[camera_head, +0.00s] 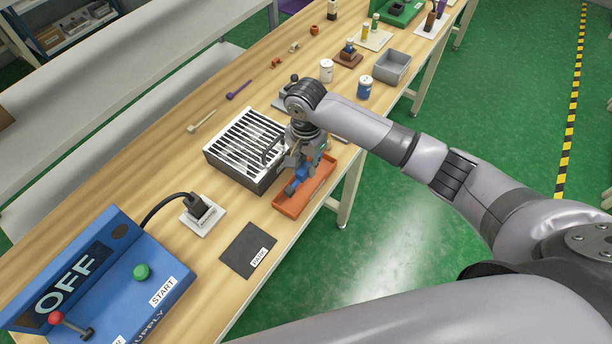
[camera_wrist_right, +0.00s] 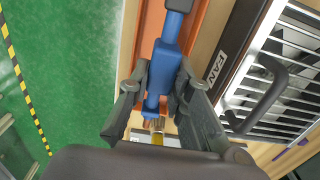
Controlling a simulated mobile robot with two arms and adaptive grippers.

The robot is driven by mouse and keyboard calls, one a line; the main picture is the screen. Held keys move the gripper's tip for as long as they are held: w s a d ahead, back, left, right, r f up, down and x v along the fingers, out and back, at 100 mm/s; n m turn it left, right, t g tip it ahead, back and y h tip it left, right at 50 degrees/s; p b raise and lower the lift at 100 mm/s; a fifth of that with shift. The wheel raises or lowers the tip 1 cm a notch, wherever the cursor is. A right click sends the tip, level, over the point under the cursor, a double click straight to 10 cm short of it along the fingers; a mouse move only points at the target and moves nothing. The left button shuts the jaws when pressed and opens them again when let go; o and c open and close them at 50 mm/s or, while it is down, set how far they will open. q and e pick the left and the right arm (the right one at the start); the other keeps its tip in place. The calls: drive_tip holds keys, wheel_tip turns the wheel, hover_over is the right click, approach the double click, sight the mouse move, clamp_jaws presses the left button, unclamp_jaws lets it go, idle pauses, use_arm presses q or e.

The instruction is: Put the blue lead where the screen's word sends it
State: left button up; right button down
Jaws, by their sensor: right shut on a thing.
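The blue lead (camera_wrist_right: 165,70) is between the fingers of my right gripper (camera_wrist_right: 157,92), which is shut on it; a metal tip shows at its lower end. In the head view the right gripper (camera_head: 297,172) and the blue lead (camera_head: 292,186) are over the orange tray (camera_head: 290,207); I cannot tell if the lead touches it. The screen (camera_head: 68,282) on the blue supply box (camera_head: 165,262) reads OFF. A black mat (camera_head: 243,246) has a label that seems to read PARK. A black plug (camera_head: 194,204) with a cable sits on a white labelled plate (camera_head: 208,222). My left gripper is not in view.
A slatted fan box (camera_head: 228,160), labelled FAN in the wrist view, stands right beside the tray. A red-knobbed lever (camera_head: 56,318) and a green button (camera_head: 141,271) are on the supply box. Jars and a grey bin (camera_head: 391,68) stand farther back. The bench front edge is near the tray.

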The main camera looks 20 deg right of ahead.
sight(306, 185)
drive_tip(key=shift+f, duration=2.85)
drive_tip(key=c, duration=1.7)
unclamp_jaws()
wheel_tip(306, 185, up, 12)
drive_tip(key=shift+r, duration=0.1)
drive_tip(key=shift+a, duration=0.1)
